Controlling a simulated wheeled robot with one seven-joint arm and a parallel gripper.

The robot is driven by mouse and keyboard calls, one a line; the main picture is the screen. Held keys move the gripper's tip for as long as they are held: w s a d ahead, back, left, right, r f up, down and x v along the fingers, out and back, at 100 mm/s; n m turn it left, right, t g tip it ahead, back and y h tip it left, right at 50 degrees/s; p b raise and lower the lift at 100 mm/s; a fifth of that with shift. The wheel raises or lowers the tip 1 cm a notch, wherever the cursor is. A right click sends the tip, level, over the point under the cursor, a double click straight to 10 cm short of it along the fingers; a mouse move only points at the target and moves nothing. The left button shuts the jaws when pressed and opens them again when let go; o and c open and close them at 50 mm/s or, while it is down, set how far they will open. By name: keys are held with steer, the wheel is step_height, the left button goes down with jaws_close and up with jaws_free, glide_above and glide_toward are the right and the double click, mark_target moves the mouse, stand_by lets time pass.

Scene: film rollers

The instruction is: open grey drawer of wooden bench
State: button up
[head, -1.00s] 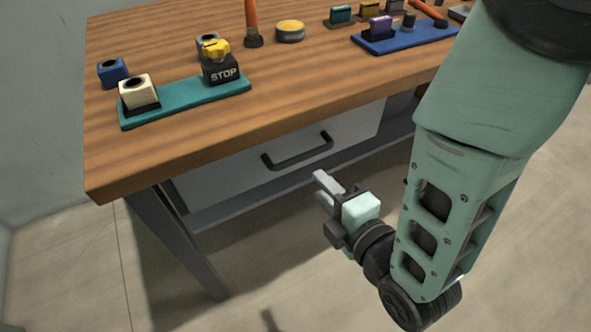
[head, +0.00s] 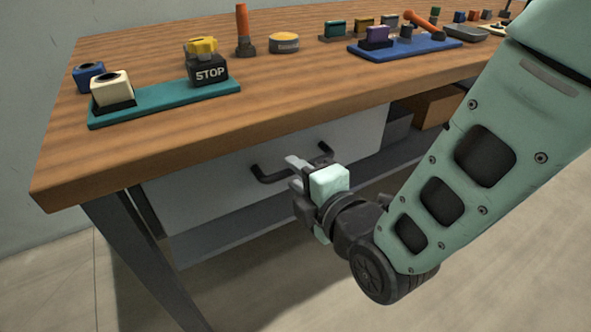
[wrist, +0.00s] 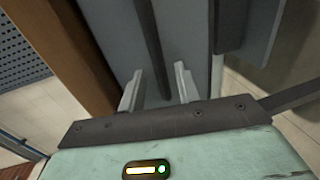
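The wooden bench (head: 150,128) has a grey drawer (head: 205,190) under its top, and the drawer is shut. A dark bar handle (head: 264,176) is on the drawer front; my gripper hides part of it. My gripper (head: 297,162) is in front of the handle, at its height. In the wrist view, my gripper (wrist: 158,90) is open, with its two pale fingers apart. The dark handle (wrist: 149,40) runs between the fingers in that view, in front of the grey drawer front (wrist: 187,35). I cannot tell whether a finger touches it.
On the bench top are a teal tray (head: 160,101) with a black STOP block (head: 208,73), a blue tray (head: 405,48) and several small parts. A lower shelf (head: 235,235) runs under the drawer, with a brown box (head: 432,108) on the right. The floor in front is clear.

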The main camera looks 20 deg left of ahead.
steer(key=shift+x, duration=1.4)
jaws_close()
